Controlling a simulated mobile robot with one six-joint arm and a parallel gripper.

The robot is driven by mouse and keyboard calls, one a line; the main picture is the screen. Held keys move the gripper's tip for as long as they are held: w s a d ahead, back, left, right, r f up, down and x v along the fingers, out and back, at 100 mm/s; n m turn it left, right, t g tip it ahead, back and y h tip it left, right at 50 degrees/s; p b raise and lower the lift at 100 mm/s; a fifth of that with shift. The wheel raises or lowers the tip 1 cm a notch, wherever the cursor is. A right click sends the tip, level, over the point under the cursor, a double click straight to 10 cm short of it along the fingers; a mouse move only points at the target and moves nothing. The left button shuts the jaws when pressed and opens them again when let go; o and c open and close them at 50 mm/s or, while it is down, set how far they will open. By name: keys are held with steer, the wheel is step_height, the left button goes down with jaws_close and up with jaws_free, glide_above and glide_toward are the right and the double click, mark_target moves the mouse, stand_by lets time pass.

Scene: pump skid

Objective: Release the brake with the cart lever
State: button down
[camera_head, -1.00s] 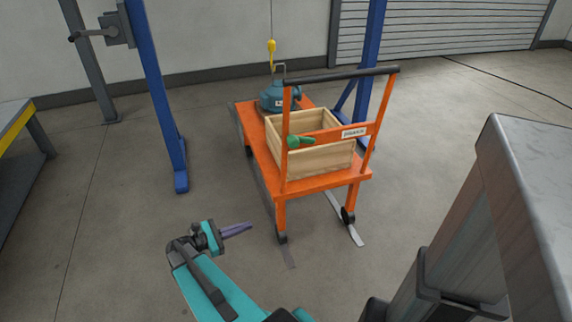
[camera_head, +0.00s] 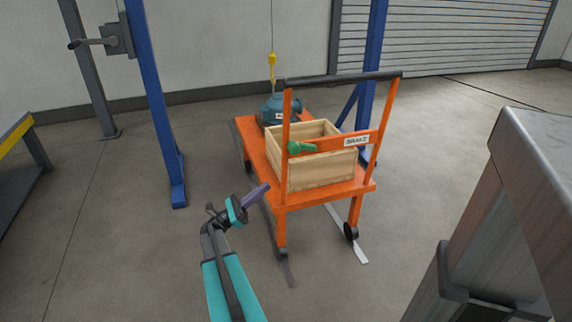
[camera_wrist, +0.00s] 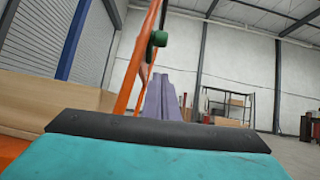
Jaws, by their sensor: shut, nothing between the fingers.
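The orange cart (camera_head: 330,196) stands in the middle of the head view, with a tall push handle at its near end. A green brake lever (camera_head: 302,147) sits on the handle's cross bar, left of a white label (camera_head: 356,141). In the wrist view the green lever (camera_wrist: 157,39) shows end-on against an orange post. My gripper (camera_head: 264,187) is left of the cart's near left leg and below the lever, apart from both. Its purple fingers (camera_wrist: 162,98) are shut with nothing between them.
A wooden crate (camera_head: 320,174) and a blue pump (camera_head: 281,110) ride on the cart. A yellow hook (camera_head: 272,60) hangs above the pump. A blue post (camera_head: 160,120) stands to the left. A grey metal block (camera_head: 520,180) fills the right.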

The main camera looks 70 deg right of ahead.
steer(key=b, duration=0.3)
glide_toward(303, 148)
steer(key=s+a, duration=0.1)
steer(key=s, duration=0.1)
steer(key=shift+d+r, duration=0.1)
steer(key=shift+r, duration=1.2)
steer(key=shift+d, duration=0.25)
steer(key=shift+s+a+r+p, duration=0.1)
steer(key=shift+s+a+p, duration=0.1)
steer(key=shift+p, duration=0.1)
